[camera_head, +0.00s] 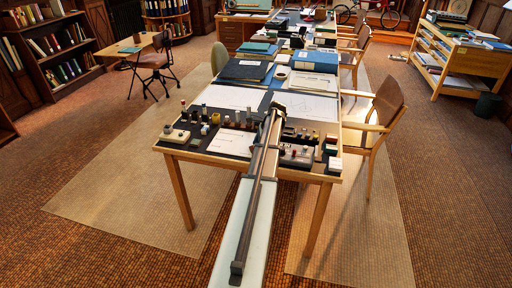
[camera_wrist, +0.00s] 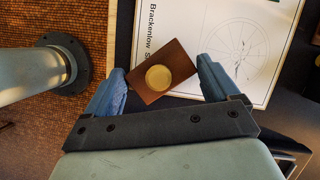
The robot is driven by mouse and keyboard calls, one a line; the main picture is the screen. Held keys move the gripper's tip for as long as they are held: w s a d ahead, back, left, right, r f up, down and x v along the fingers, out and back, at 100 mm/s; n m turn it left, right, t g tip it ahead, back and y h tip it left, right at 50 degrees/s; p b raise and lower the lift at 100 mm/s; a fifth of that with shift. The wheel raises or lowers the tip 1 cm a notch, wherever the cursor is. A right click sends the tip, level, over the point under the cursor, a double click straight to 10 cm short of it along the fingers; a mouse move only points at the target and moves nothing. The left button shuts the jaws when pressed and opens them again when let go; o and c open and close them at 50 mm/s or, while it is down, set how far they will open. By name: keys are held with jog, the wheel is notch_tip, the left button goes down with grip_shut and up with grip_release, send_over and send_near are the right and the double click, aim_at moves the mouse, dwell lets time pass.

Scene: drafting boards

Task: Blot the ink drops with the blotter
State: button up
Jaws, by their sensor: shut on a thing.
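In the wrist view, the blotter is a small brown block (camera_wrist: 144,87) with a round brass knob (camera_wrist: 167,77) on top. It sits turned at an angle between the blue fingers of my gripper (camera_wrist: 162,88), which is shut on it. A white sheet (camera_wrist: 205,72) with printed lettering and a wheel-like drawing lies behind and to the right of the blotter. The blotter overlaps the sheet's lower left edge in this view; I cannot tell whether it touches it. I cannot make out any ink drops. In the head view, my arm crosses the desk's front edge and hides the blotter.
The wooden desk (camera_head: 219,159) carries several small bottles (camera_head: 205,115), a boxy item (camera_head: 174,135) at the left front corner, and a tray with red items (camera_head: 297,155) right of my arm. Folders and a blue box (camera_head: 315,60) stand farther back. A wooden chair (camera_head: 388,101) is at the right.

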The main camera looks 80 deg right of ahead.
jog(key=shift+s, duration=0.3)
jog(key=shift+w, duration=0.3)
jog(key=shift+w, duration=2.7)
notch_tip(320, 180, up, 7)
dwell(0.6)
